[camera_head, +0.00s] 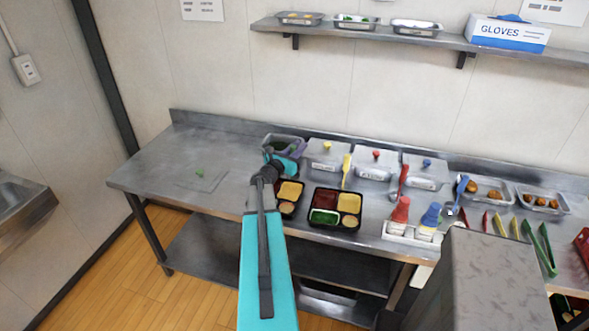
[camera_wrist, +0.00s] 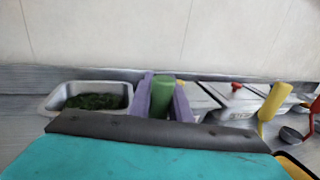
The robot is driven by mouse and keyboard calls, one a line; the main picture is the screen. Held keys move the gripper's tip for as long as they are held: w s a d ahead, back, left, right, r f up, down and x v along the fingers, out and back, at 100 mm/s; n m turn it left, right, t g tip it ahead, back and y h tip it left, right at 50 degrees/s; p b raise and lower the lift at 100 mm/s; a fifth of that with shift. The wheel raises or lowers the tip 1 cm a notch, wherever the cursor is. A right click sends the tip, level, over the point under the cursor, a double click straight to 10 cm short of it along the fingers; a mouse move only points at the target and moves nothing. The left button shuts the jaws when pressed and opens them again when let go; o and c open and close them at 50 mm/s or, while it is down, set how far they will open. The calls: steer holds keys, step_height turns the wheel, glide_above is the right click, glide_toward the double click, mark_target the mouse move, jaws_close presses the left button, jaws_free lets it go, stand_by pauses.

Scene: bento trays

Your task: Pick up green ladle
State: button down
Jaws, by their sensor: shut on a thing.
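The green ladle's handle (camera_wrist: 162,99) stands upright between the two purple fingers of my gripper (camera_wrist: 164,88) in the wrist view. My gripper is shut on it. The ladle's lower end is hidden behind the dark wrist edge. An open metal pan (camera_wrist: 46,110) with dark green food is just left of the fingers. In the head view my gripper (camera_head: 295,152) is at this pan (camera_head: 268,139), at the back of the counter. My arm hides part of that area, and I cannot make out the ladle there.
Lidded pans with red (camera_head: 375,171) and blue knobs stand to the right, with a yellow ladle (camera_head: 346,168) nearby. A bento tray (camera_head: 336,226) is in front. A lid with a green knob (camera_head: 199,172) lies on the left counter, which is otherwise clear.

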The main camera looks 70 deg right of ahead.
steer(key=shift+r, duration=0.15)
steer(key=s+a+r+b, duration=0.1)
steer(key=a+r+b, duration=0.1)
steer(key=a, duration=0.4)
steer(key=a+r+b, duration=0.2)
steer(key=a, duration=0.5)
steer(key=shift+s+a+r, duration=0.25)
steer(key=shift+s+r, duration=0.15)
steer(key=shift+a+p, duration=0.2)
steer(key=shift+p, duration=0.6)
steer(key=a+p, duration=0.1)
steer(key=p, duration=0.4)
steer(key=shift+s+a+r, duration=0.1)
steer(key=shift+s+a, duration=0.05)
steer(key=shift+a, duration=0.05)
steer(key=shift+a+p, duration=0.25)
steer(key=shift+p, duration=0.4)
